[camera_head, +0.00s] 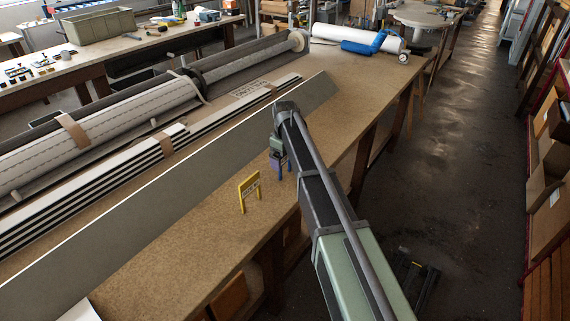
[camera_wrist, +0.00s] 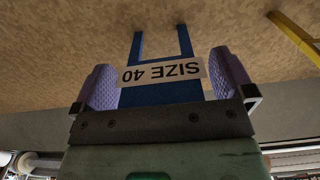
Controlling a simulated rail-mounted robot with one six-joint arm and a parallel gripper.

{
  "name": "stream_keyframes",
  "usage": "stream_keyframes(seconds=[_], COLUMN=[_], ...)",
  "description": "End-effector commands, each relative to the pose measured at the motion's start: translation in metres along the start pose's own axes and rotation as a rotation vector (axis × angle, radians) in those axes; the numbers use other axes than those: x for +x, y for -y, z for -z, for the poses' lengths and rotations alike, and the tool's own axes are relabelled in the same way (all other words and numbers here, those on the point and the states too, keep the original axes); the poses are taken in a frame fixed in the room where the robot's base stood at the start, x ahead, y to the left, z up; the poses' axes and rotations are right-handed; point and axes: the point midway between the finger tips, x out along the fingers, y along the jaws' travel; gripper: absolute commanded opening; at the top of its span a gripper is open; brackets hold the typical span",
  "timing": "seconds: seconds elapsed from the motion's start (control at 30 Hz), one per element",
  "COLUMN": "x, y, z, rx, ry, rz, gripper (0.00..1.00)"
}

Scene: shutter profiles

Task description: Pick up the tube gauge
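A blue tube gauge (camera_wrist: 160,95) has two legs and a white label that reads "SIZE 40", upside down in the wrist view. In the head view the blue gauge (camera_head: 280,172) is by the bench's right edge, partly hidden by my gripper (camera_head: 278,150). Whether its feet touch the bench is unclear. A yellow gauge (camera_head: 250,190) with a small label stands on the bench nearby; part of it shows in the wrist view (camera_wrist: 295,35).
A long grey panel (camera_head: 180,190) stands on edge along the bench (camera_head: 220,255), close behind the gauges. Striped profiles (camera_head: 95,190) and a large roll (camera_head: 100,125) lie beyond it. The floor aisle (camera_head: 450,150) at right is mostly open, with boxes (camera_head: 545,185) along its far side.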

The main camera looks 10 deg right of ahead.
Motion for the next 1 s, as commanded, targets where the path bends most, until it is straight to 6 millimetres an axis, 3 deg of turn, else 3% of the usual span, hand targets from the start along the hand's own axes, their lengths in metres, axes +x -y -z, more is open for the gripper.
stream_keyframes(seconds=[0.03,0.33,0.57,0.77,0.87,1.0], x=[-0.001,-0.001,-0.001,-0.015,-0.031,-0.069], y=[0.0,0.0,0.0,0.0,0.0,0.0], z=[0.0,0.0,0.0,0.0,0.0,0.0], rx=[0.0,0.0,0.0,0.0,0.0,0.0], ry=[0.0,0.0,0.0,0.0,0.0,0.0], rz=[0.0,0.0,0.0,0.0,0.0,0.0], gripper=[0.94,0.49,0.49,0.49,0.49,0.49])
